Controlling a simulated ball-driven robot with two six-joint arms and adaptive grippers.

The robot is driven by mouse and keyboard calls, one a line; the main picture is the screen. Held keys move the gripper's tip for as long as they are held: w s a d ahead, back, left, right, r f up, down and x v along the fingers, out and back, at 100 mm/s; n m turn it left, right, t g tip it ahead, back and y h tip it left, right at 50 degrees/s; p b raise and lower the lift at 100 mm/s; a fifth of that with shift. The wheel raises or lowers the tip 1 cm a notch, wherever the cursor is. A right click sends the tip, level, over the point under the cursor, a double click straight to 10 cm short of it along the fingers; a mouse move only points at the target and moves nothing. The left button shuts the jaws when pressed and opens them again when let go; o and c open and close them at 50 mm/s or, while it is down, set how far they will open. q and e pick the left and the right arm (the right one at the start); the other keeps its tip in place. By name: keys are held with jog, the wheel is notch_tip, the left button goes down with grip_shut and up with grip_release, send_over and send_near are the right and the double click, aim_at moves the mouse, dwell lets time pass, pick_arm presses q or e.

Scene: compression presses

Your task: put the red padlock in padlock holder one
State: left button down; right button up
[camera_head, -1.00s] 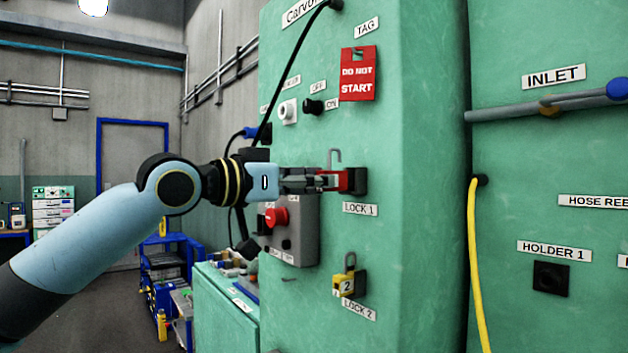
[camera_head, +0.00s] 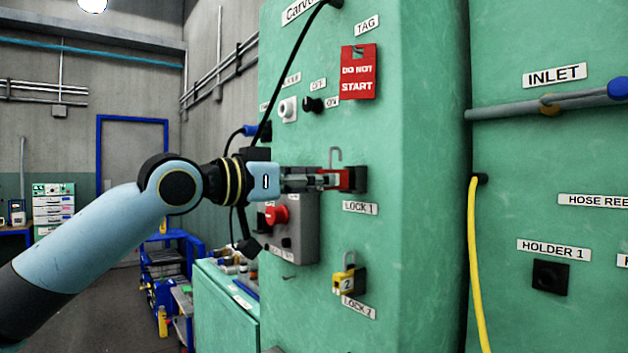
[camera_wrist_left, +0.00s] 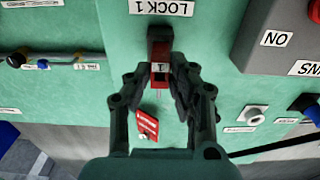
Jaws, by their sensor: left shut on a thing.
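The red padlock (camera_head: 343,181) is at the black mount (camera_head: 361,180) above the LOCK 1 label, with its grey shackle standing up. My left gripper (camera_head: 327,181) is shut on the padlock from the left. In the left wrist view, the padlock (camera_wrist_left: 160,72), with a small white "1" plate, lies between the fingertips of my left gripper (camera_wrist_left: 161,84). The gripper hides part of the padlock's body. The black square holder (camera_head: 550,278) under the HOLDER 1 label is empty, on the right green panel. My right gripper is not in view.
A yellow padlock (camera_head: 343,284) marked 2 hangs at LOCK 2 below. A red DO NOT START tag (camera_head: 358,72) hangs above. A grey box with a red knob (camera_head: 276,215) is behind my arm. A yellow hose (camera_head: 478,260) runs down between the padlock and HOLDER 1.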

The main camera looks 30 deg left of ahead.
pick_arm(q)
jog(key=shift+x, duration=0.9)
jog(key=shift+x, duration=0.85)
jog(key=c, duration=1.1)
grip_release()
jog(key=shift+s, duration=0.15)
jog(key=v, duration=0.7)
jog(key=shift+s+a, duration=0.1)
